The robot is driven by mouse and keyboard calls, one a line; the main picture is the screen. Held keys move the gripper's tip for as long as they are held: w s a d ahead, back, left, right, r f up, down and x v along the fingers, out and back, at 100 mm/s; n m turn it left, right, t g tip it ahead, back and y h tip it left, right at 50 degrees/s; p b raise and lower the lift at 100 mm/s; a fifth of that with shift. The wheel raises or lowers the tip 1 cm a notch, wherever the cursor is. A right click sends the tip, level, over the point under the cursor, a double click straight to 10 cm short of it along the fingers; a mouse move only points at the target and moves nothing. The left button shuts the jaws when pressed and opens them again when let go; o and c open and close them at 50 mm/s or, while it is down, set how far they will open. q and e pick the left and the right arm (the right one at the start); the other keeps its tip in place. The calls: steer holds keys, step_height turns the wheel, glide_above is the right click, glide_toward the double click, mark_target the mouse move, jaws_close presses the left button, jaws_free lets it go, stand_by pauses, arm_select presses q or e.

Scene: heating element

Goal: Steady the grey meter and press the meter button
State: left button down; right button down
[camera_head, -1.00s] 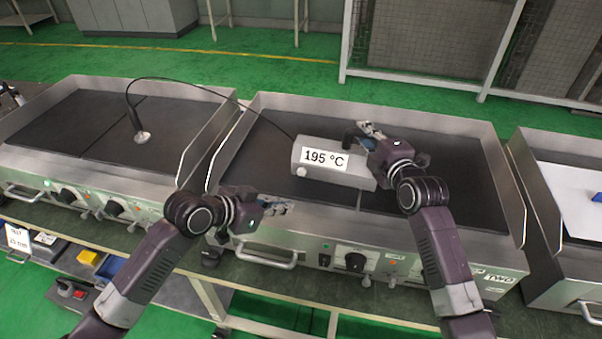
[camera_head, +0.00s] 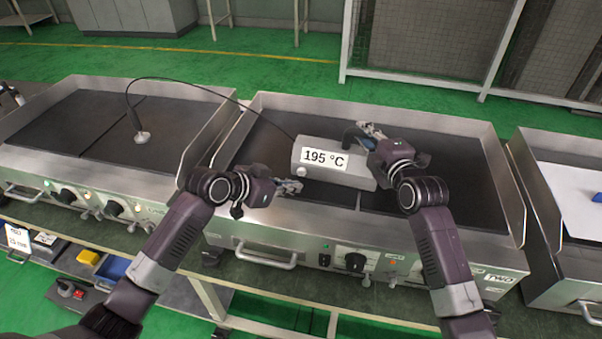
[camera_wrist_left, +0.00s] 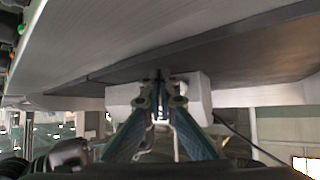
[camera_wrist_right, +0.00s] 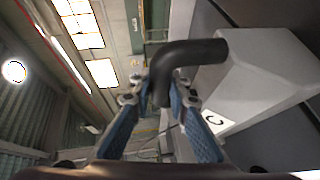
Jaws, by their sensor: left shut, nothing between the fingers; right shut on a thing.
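The grey meter (camera_head: 335,176) lies on the dark plate of the middle heating unit; its display reads 195 °C. A round pale button (camera_head: 301,171) sits at the left of its front face. My right gripper (camera_head: 370,138) is shut on the meter's black bent handle (camera_wrist_right: 190,56) at the right end. My left gripper (camera_head: 297,186) is shut and empty, just in front of and below the button; I cannot tell whether it touches the meter. In the left wrist view the closed fingertips (camera_wrist_left: 160,82) hide the middle of the meter's front (camera_wrist_left: 197,92).
A black cable runs from the meter to a probe (camera_head: 141,136) standing on the left heating unit. Raised metal walls (camera_head: 218,140) border the middle plate. Knobs and a bar handle (camera_head: 265,257) line its front. The plate right of the meter is clear.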

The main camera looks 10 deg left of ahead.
arm_select(q)
steer(key=shift+w, duration=0.85)
arm_select(e)
steer(key=shift+f, duration=0.1)
arm_select(q)
steer(key=shift+w, duration=0.1)
stand_by(0.7)
steer(key=shift+w, duration=0.35)
steer(key=shift+w+d, duration=0.1)
steer(key=shift+w, duration=0.45)
stand_by(0.8)
steer(key=shift+s, duration=1)
steer(key=shift+s+a, duration=0.15)
steer(key=shift+s, duration=1.1)
steer(key=shift+s+a, duration=0.1)
steer(key=shift+s, duration=1.15)
